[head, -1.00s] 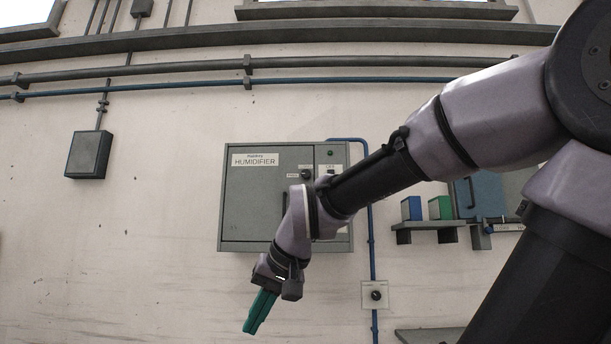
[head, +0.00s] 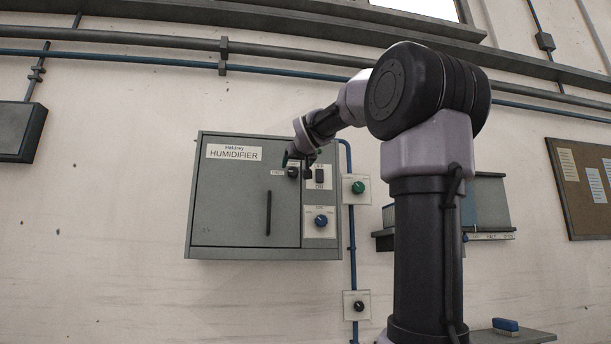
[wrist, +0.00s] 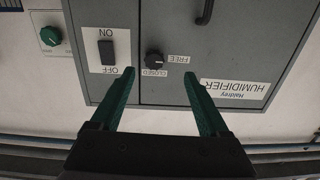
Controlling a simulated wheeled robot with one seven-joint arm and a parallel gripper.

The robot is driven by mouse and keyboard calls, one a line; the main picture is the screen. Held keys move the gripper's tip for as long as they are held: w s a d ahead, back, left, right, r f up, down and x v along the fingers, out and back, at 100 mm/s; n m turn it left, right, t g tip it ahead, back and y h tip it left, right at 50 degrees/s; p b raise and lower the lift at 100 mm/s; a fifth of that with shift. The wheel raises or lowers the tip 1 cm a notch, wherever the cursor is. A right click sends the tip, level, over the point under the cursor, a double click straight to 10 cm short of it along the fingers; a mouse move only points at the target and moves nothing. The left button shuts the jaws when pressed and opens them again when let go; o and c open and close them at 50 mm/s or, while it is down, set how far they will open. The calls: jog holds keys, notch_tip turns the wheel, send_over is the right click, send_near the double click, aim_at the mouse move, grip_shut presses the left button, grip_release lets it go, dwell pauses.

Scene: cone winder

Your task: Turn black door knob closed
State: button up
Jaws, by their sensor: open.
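The black door knob (wrist: 154,60) is on the grey humidifier cabinet door (wrist: 220,45), near the door's edge. In the wrist view, which is upside down, a "FREE" label is to its right and another small label lies just below it. A pale mark on the knob seems to face "FREE", but it is small. In the head view the knob (head: 292,171) is just below the end of my arm. My gripper (wrist: 158,73) is open and empty. Its green fingers point at the cabinet, with the knob between and just beyond their tips, apparently untouched.
Beside the knob is a black ON/OFF switch (wrist: 108,49). A blue knob (head: 321,221) is lower on the cabinet, and a green knob (head: 359,187) is on the wall at right. A vertical black handle (head: 268,212) sticks out from the door. Pipes cross the wall above.

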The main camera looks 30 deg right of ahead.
aim_at(293, 170)
jog(key=x, duration=0.4)
jog(key=r+x, duration=0.1)
jog(key=x, duration=0.2)
jog(key=d+r+x, duration=0.1)
jog(key=x, duration=0.3)
jog(key=shift+w+d, duration=0.1)
jog(key=shift+w, duration=0.15)
jog(key=shift+c, duration=0.3)
grip_shut()
